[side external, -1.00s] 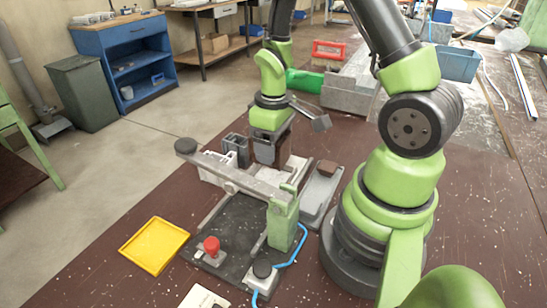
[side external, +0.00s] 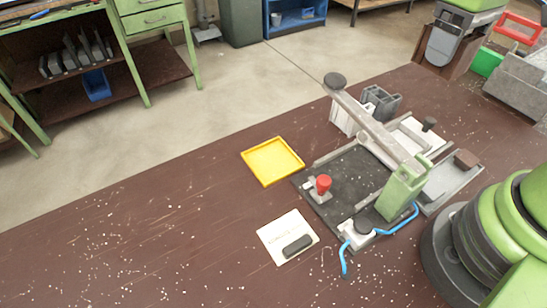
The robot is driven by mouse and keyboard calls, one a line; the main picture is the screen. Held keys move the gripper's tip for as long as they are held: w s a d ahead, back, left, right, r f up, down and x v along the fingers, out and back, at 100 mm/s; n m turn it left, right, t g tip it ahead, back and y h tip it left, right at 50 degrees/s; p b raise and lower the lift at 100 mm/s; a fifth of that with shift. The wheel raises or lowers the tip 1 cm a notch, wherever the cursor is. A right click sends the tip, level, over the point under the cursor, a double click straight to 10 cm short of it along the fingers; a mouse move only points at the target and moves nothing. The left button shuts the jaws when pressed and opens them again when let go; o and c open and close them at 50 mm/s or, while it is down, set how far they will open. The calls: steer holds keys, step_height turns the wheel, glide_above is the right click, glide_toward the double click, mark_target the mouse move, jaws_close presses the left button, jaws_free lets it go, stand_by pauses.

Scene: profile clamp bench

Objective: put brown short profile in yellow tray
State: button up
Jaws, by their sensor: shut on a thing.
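My gripper (side external: 440,58) is at the top right in the side external view, beyond the clamp fixture. It is shut on a brown piece, the brown short profile (side external: 462,68), which shows at and below the jaws. The exact grip is partly hidden by the gripper body. The yellow tray (side external: 273,161) lies flat on the brown bench, left of the fixture, and is empty. My gripper is well apart from it, farther back and to the right.
The clamp fixture (side external: 345,180) has a long grey lever, a red knob (side external: 323,184) and a green block (side external: 402,190). Grey profiles (side external: 380,101) stand behind the lever. A white card (side external: 287,238) with a dark object lies in front. The bench (side external: 130,230) is clear at left.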

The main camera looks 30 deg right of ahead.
step_height(320, 180, up, 2)
steer(key=shift+r, duration=0.15)
steer(key=shift+w+a+r, duration=0.1)
steer(key=shift+w+r, duration=0.1)
steer(key=w+a, duration=0.9)
glide_above(273, 162)
step_height(273, 162, down, 22)
steer(key=shift+f, duration=0.2)
stand_by(0.3)
steer(key=shift+f, duration=0.1)
steer(key=o, duration=0.9)
